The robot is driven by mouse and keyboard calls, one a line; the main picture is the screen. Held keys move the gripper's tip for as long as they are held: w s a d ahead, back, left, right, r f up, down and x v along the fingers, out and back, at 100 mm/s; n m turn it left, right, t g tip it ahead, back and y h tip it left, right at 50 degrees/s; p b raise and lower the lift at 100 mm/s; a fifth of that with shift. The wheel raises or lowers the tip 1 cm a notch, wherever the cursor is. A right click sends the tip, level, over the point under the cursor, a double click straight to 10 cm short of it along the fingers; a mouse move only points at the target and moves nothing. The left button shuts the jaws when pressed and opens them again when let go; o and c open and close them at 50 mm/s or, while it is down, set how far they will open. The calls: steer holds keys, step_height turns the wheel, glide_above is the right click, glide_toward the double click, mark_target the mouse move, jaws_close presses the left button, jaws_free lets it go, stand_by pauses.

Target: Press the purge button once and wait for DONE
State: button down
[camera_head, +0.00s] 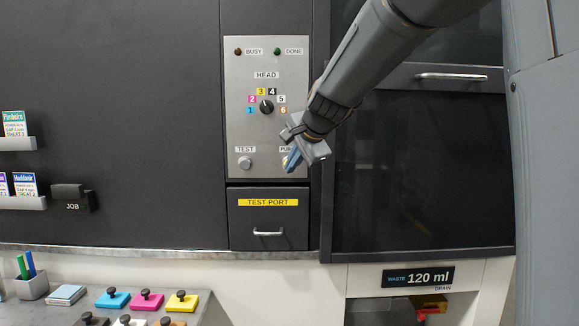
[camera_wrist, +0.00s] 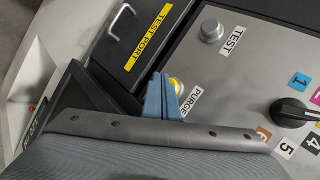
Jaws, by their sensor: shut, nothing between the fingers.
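The grey control panel (camera_head: 236,110) carries a BUSY lamp (camera_head: 238,52), dull brown-red, and a DONE lamp (camera_head: 277,52), dull dark green. The PURGE button (camera_wrist: 177,84) shows yellow in the wrist view, partly hidden by my fingers. In the head view my gripper (camera_head: 291,162) covers most of it and its label. My gripper's blue fingers (camera_wrist: 160,96) are shut together with nothing between them. Their tips are at the button's edge in the wrist view; I cannot tell whether they touch it.
The TEST button (camera_head: 245,162) is left of PURGE, and the HEAD dial (camera_head: 267,106) is above. The TEST PORT drawer (camera_head: 268,220) with a handle is just below the panel. A dark glass door (camera_head: 420,170) is to the right. A waste display (camera_head: 418,277) reads 120 ml.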

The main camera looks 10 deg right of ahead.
steer(key=shift+w+d, duration=0.1)
steer(key=shift+w, duration=0.3)
steer(key=shift+w+d, duration=0.2)
steer(key=shift+w, duration=0.65)
stand_by(1.1)
steer(key=shift+s, duration=0.1)
steer(key=shift+s+a, duration=0.15)
steer(key=shift+s, duration=0.45)
steer(key=shift+s+a, duration=0.15)
steer(key=shift+s, duration=0.45)
steer(key=shift+s+a+p, duration=0.2)
steer(key=shift+s, duration=0.6)
steer(key=shift+s+a+p, duration=0.15)
steer(key=shift+s, duration=0.7)
steer(key=shift+s+a+p, duration=0.2)
steer(key=shift+s, duration=0.6)
